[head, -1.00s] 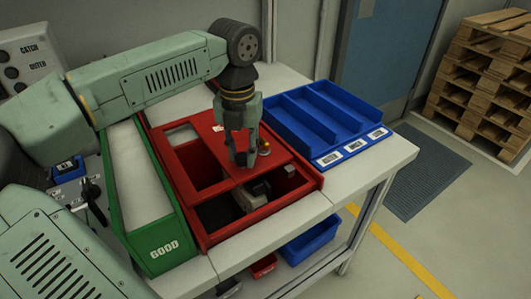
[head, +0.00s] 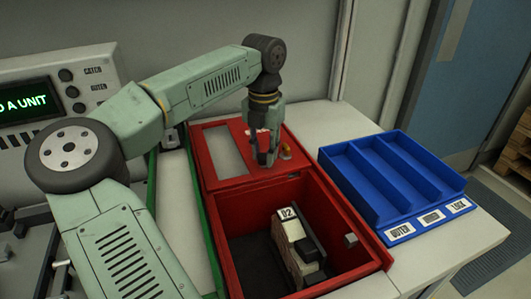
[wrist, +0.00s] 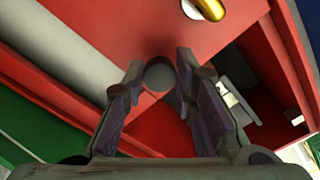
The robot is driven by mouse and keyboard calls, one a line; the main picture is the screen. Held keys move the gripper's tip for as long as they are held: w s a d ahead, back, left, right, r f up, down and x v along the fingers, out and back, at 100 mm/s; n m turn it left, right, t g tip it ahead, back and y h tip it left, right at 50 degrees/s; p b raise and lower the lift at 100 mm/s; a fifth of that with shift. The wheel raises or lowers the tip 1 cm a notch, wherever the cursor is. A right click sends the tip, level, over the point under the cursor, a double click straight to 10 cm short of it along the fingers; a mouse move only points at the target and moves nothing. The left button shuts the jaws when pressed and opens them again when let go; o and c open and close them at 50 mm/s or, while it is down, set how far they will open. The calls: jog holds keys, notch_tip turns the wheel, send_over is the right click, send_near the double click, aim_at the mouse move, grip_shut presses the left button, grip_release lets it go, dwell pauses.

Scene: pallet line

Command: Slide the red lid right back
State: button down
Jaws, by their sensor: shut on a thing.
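The red lid (head: 233,172) lies over the back part of the red box (head: 222,235), whose front part is open. My gripper (head: 267,160) stands upright over the lid, its fingers shut on a small grey round knob (wrist: 160,75), seen between the fingertips in the wrist view. A brass-coloured piece (head: 285,150) sits on the lid just right of the fingers; it also shows in the wrist view (wrist: 207,8). A pale and dark unit (head: 293,245) with a "02"-like label lies inside the open part of the box.
A blue tray (head: 389,231) with three compartments and labels stands to the right of the box. A green-walled bin (head: 211,247) runs along the box's left side. A control panel with a green-lettered screen (head: 22,103) stands at the far left. A wall is behind.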

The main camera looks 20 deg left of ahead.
jog(key=c, duration=1.3)
grip_release()
jog(key=shift+r, duration=0.1)
notch_tip(320, 180, up, 12)
